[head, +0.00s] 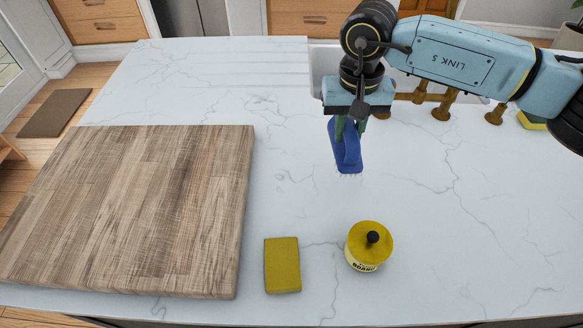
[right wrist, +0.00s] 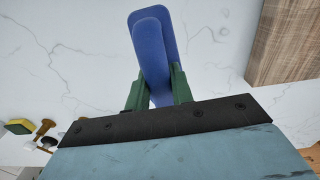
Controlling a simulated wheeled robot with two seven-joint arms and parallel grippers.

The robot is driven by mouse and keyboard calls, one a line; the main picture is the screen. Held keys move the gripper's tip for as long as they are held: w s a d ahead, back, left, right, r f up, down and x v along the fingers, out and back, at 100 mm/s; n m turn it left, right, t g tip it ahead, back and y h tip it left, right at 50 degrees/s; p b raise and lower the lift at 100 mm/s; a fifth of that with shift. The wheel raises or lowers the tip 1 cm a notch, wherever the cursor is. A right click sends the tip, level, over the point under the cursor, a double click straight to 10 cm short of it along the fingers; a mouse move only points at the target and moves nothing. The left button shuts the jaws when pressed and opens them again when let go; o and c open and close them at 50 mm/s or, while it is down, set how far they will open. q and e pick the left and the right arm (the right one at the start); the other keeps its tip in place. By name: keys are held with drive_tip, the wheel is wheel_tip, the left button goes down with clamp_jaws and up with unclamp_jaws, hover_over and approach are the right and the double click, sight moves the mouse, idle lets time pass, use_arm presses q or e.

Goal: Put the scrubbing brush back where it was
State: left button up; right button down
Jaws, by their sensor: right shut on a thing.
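The blue scrubbing brush (head: 346,150) is in my right gripper (head: 350,124), above the white marble counter, with its pale bristles pointing down. In the right wrist view the brush (right wrist: 150,45) sits between the green fingers of the gripper (right wrist: 158,92), which are shut on it. In the head view the brush is behind a yellow sponge and a yellow round pot. I cannot tell how high it is above the counter. My left gripper is in neither view.
A large wooden board (head: 130,200) covers the counter's left side. The yellow sponge (head: 282,265) and the yellow pot with a black knob (head: 369,245) stand near the front edge. Brass taps (head: 442,105) stand by the sink at the back. The counter right of the pot is clear.

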drive_tip(key=a+r+p, duration=0.2)
drive_tip(key=a, duration=0.8)
drive_tip(key=shift+m, duration=0.3)
drive_tip(key=f, duration=0.5)
drive_tip(key=f+p, duration=0.1)
drive_tip(key=f, duration=0.4)
drive_tip(key=shift+s+a, duration=0.15)
drive_tip(key=shift+a, duration=0.05)
drive_tip(key=shift+f, duration=0.1)
drive_tip(key=shift+f, duration=0.15)
drive_tip(key=c, duration=1.6)
unclamp_jaws()
drive_tip(key=o, duration=0.4)
